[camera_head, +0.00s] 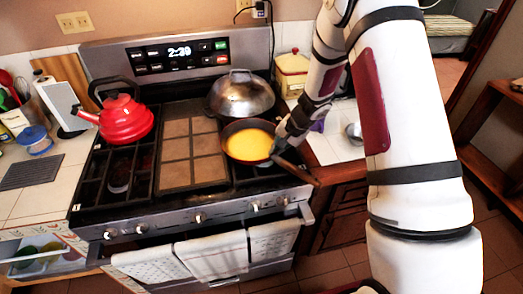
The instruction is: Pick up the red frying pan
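The frying pan (229,152) sits on the front right of the stove. Its rim and side look dark red-brown, and yellow food (251,145) fills its inside. Its brown handle (300,175) points to the lower right, past the stove's front edge. My gripper (277,149) reaches down from the upper right to the pan's right side, where the handle joins. The fingertips are dark and small in this view, and they overlap the handle's root. I cannot tell whether they touch or close around it.
A wok with a domed metal lid (239,96) stands right behind the pan. A red kettle (125,119) stands on the left burners, and a flat griddle (191,150) lies between. The right counter (335,140) holds a yellow-and-red canister (292,72). Towels hang on the oven door.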

